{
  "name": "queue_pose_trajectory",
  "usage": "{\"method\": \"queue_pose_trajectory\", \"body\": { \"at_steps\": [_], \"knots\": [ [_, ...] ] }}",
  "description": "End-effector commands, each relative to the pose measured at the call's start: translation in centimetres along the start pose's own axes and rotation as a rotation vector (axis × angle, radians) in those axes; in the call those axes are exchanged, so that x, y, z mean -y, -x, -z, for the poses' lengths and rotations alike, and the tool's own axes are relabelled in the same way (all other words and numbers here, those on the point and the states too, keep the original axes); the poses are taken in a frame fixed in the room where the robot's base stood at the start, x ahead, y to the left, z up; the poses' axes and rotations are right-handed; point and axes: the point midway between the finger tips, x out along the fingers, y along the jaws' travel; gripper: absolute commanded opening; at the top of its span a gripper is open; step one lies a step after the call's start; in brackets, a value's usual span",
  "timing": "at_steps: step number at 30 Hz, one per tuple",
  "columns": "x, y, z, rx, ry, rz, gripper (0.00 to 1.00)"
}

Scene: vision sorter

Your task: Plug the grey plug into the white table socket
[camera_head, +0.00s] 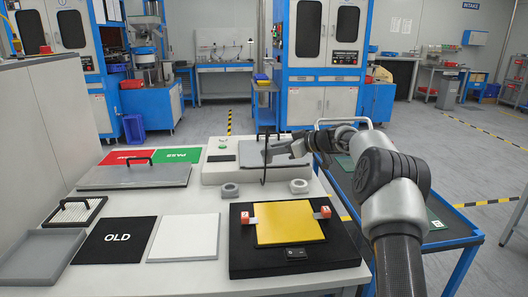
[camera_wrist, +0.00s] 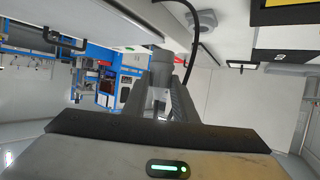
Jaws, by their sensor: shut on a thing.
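My gripper (camera_head: 277,150) is above the back of the white table, pointing left in the head view. In the wrist view the two fingers (camera_wrist: 158,104) are closed around a grey cylindrical plug (camera_wrist: 161,66). A black cable (camera_wrist: 195,40) curves beside the plug; the cable also hangs by the gripper in the head view (camera_head: 265,168). The plug looks clear of the table. Two light grey round pieces, one on the left (camera_head: 230,190) and one on the right (camera_head: 299,186), stand on the table below; I cannot tell which is the socket.
A white box (camera_head: 222,171) with a green button lies under the gripper. A black fixture (camera_head: 240,262) with a yellow plate (camera_head: 290,225) is in front.

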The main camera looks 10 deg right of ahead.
Motion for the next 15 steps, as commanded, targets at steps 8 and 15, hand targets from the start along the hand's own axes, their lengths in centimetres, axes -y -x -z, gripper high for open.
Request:
{"method": "queue_pose_trajectory", "body": {
  "at_steps": [8, 15],
  "knots": [
    [-1.9, 2.1, -0.9, 0.0, -0.002, -0.003, 0.0],
    [-3.4, 3.9, -1.5, 0.0, 0.0, -0.002, 0.0]
  ]
}}
